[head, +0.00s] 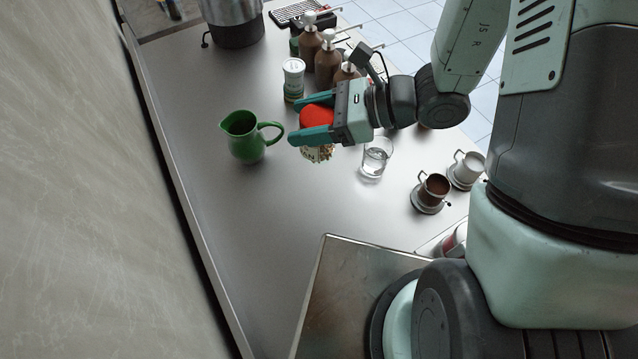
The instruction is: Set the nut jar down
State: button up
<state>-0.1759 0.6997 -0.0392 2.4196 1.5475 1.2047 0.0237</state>
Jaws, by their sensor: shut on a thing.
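The nut jar (318,116) has a red lid and a pale patterned lower part that shows below my gripper. My gripper (305,118) is shut on the jar, with one teal finger on each side of the red lid. The fingers hide part of the jar's body. I cannot tell from this one view whether the jar's base touches the counter (240,220) or hangs above it.
A green jug (247,138) stands left of the jar. A white-lidded container (293,79) and brown pump bottles (327,62) stand behind. A glass of water (376,158) is to the right, with cups (433,188) farther right. The front-left counter is clear.

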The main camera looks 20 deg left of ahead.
jog(key=shift+m+t, duration=0.3)
jog(key=f, duration=0.4)
jog(key=shift+w, duration=0.3)
notch_tip(320, 180, down, 11)
jog(key=shift+r, duration=0.1)
jog(key=o, duration=1.2)
